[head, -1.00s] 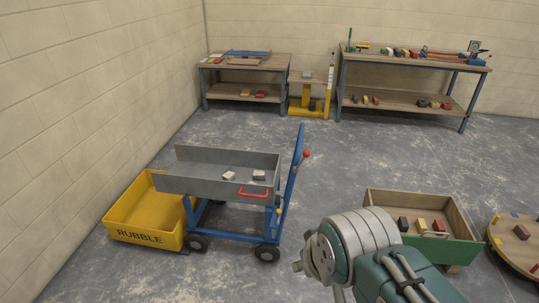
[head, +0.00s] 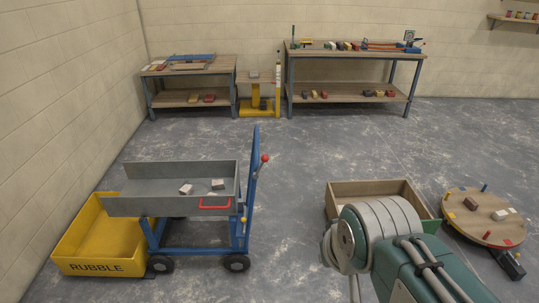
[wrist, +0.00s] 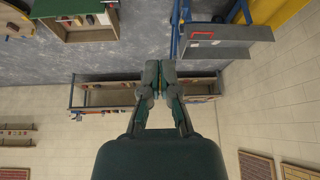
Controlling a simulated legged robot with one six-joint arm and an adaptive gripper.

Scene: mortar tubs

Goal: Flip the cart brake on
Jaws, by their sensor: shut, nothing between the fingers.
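The cart (head: 178,200) stands left of centre in the head view. It has a blue frame, a grey tilted tray and dark wheels. A blue upright handle (head: 252,185) rises at its right end, with a red-knobbed lever (head: 264,158) beside it. A red bar handle (head: 215,203) is on the tray's side. Which part is the brake I cannot tell for sure. My gripper (wrist: 160,68) is shut and empty in the wrist view, apart from the cart, whose tray (wrist: 228,52) shows upper right. In the head view my arm hides the gripper's fingers.
A yellow rubble bin (head: 100,240) sits left of the cart, beneath the tray's end. A wooden box (head: 368,188) and a round table (head: 484,225) stand to the right. Workbenches (head: 355,55) line the back wall. Floor between cart and box is clear.

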